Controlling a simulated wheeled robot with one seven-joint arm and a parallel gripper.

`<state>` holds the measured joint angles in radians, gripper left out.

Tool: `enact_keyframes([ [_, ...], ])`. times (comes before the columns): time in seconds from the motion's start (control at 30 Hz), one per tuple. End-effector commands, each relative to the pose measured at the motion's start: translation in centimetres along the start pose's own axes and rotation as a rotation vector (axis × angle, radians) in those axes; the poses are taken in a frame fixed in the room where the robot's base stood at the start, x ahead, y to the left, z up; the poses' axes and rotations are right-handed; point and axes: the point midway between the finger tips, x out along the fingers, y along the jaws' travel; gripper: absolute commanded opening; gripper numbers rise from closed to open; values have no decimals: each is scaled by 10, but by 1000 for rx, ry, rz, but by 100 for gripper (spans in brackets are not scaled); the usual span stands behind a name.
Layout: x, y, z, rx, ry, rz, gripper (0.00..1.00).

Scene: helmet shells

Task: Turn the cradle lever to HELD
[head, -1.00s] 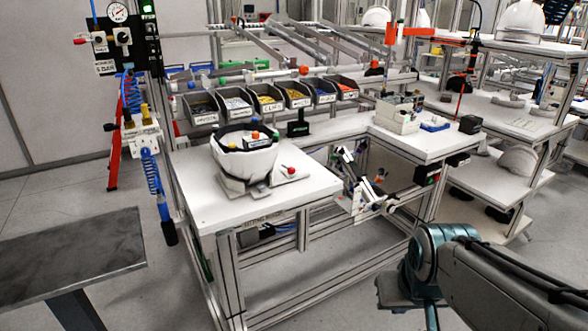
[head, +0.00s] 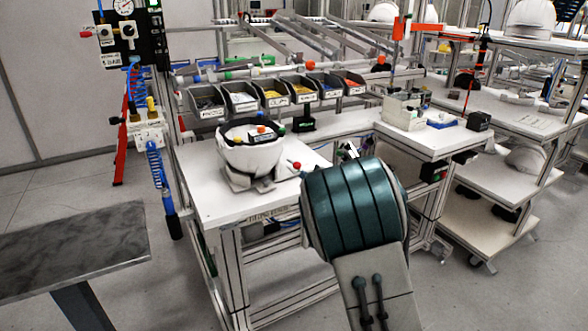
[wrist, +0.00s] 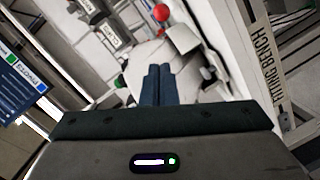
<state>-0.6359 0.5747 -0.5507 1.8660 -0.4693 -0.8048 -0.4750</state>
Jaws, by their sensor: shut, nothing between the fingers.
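The cradle lever's red knob (head: 297,165) shows at the right side of the bench top, beside the cradle. A white helmet shell (head: 250,158) with a dark rim sits in the cradle to its left. In the head view my own arm covers the area just right of the lever, and my gripper cannot be made out. In the wrist view my gripper (wrist: 160,84) is shut and empty. A red ball (wrist: 161,12), likely the lever knob, lies beyond the fingertips, apart from them. The lever's marked positions cannot be read.
The white bench (head: 206,205) carries the cradle; its fitting bench label (wrist: 265,62) shows in the wrist view. Labelled bins (head: 243,101) stand behind. A dark table (head: 75,250) is at the left. Air fittings (head: 150,135) hang left of the bench.

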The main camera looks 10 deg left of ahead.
Motion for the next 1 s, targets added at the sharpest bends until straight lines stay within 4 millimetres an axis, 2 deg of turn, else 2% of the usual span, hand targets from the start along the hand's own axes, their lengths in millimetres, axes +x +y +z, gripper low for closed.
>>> enact_keyframes([
  [0.1,10,-9,-12,-51,57,-1,0],
  [0.2,12,-11,-15,-64,73,0,0],
  [0.5,12,-11,-15,-63,72,0,0],
  [0.63,18,-10,-16,-64,72,0,0],
  [0.77,33,-10,-17,-64,72,-2,0],
  [1.0,71,-10,-20,-64,72,-1,0],
])
